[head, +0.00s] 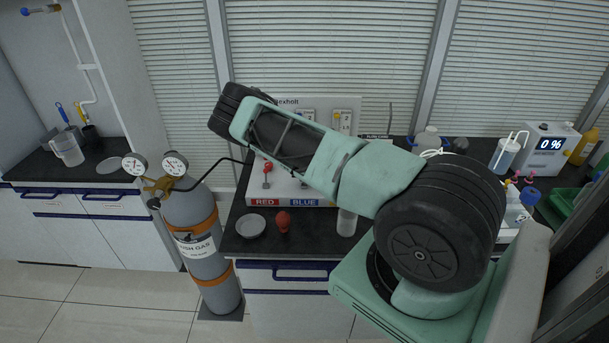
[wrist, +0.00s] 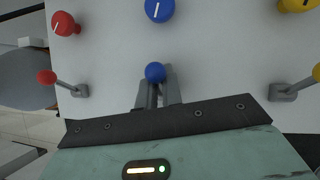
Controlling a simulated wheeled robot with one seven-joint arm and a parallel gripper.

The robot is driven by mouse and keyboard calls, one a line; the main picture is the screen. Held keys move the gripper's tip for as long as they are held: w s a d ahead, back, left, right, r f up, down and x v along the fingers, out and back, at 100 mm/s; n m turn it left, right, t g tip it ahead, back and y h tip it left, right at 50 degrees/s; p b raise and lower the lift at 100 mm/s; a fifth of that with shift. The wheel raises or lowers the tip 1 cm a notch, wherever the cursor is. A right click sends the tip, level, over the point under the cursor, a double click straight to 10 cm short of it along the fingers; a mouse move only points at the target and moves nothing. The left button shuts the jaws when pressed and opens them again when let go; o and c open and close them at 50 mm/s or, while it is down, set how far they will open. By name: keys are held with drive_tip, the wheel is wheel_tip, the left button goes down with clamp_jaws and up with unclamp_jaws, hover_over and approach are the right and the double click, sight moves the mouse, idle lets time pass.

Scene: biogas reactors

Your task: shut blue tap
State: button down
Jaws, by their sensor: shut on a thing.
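The blue tap (wrist: 155,73) shows in the wrist view as a lever with a round blue ball end, at the middle of a pale panel. My gripper (wrist: 156,90) has its dark fingers on both sides of the lever, shut on it just below the ball. The lever's base is hidden behind the fingers and the wrist plate. A blue knob (wrist: 159,9) with a white line sits above it. In the head view my arm hides the blue tap and my gripper; only the BLUE label (head: 303,202) shows below.
A red tap (wrist: 47,77) with a slanted lever is left of the blue one, a yellow tap (wrist: 284,93) right. In the head view a gas cylinder (head: 193,225) stands left of the bench. A dish (head: 250,226) and a red bulb (head: 283,221) lie in front of the panel.

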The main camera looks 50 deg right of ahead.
drive_tip(key=shift+w+d+r, duration=0.25)
drive_tip(key=shift+w+r, duration=0.05)
drive_tip(key=shift+r, duration=0.05)
drive_tip(key=c, duration=1.6)
unclamp_jaws()
drive_tip(key=shift+o, duration=0.2)
drive_tip(key=shift+s+f, duration=0.1)
drive_tip(key=shift+f, duration=0.05)
drive_tip(key=shift+a, duration=0.1)
drive_tip(key=b+v, duration=0.5)
drive_tip(key=v, duration=1.2)
